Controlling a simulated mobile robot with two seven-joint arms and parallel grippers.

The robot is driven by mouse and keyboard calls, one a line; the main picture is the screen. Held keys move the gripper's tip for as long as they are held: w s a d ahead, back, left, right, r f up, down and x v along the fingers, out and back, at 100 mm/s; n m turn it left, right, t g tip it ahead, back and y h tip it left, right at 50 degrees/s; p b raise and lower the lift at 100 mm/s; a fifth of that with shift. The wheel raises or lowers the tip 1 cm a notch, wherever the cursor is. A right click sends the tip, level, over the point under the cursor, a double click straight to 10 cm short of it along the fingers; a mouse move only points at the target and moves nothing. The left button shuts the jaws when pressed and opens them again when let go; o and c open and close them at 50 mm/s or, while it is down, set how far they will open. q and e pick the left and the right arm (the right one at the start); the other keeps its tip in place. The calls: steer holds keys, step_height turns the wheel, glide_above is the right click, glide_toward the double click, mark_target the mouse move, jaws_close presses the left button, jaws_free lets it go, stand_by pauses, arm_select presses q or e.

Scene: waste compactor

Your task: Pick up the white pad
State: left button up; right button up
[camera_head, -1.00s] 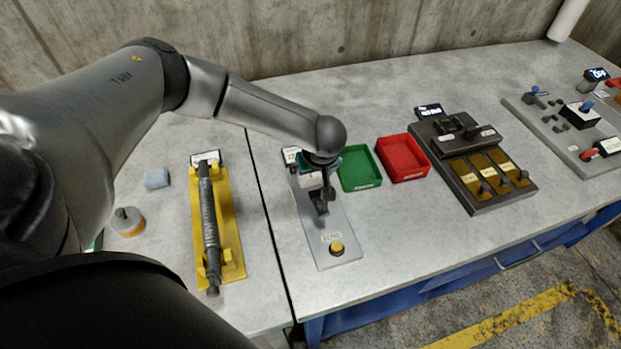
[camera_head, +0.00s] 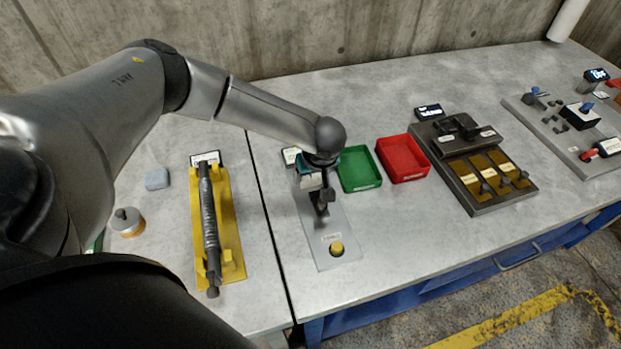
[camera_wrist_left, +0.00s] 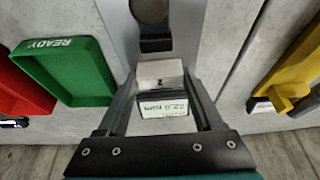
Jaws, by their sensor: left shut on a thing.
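The white pad (camera_wrist_left: 160,70) is a small pale block between my left fingertips in the left wrist view. My left gripper (camera_wrist_left: 159,82) is shut on it, with one finger at each side. In the head view my left gripper (camera_head: 322,205) points down over a grey plate (camera_head: 318,240) with a yellow button (camera_head: 337,248). I cannot make out the pad there, nor tell whether it touches the plate. A small display (camera_wrist_left: 163,103) shows just below the pad in the wrist view. My right gripper is not in view.
A green tray (camera_head: 360,169) and a red tray (camera_head: 403,158) stand to the right of the gripper. A yellow stand (camera_head: 228,225) with a dark rod (camera_head: 209,220), a blue-grey block (camera_head: 157,179) and a round weight (camera_head: 127,222) are left. A dark slotted device (camera_head: 480,165) is further right.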

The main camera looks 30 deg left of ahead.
arm_select(q)
steer(key=shift+c, duration=1.2)
steer(key=shift+r, duration=0.15)
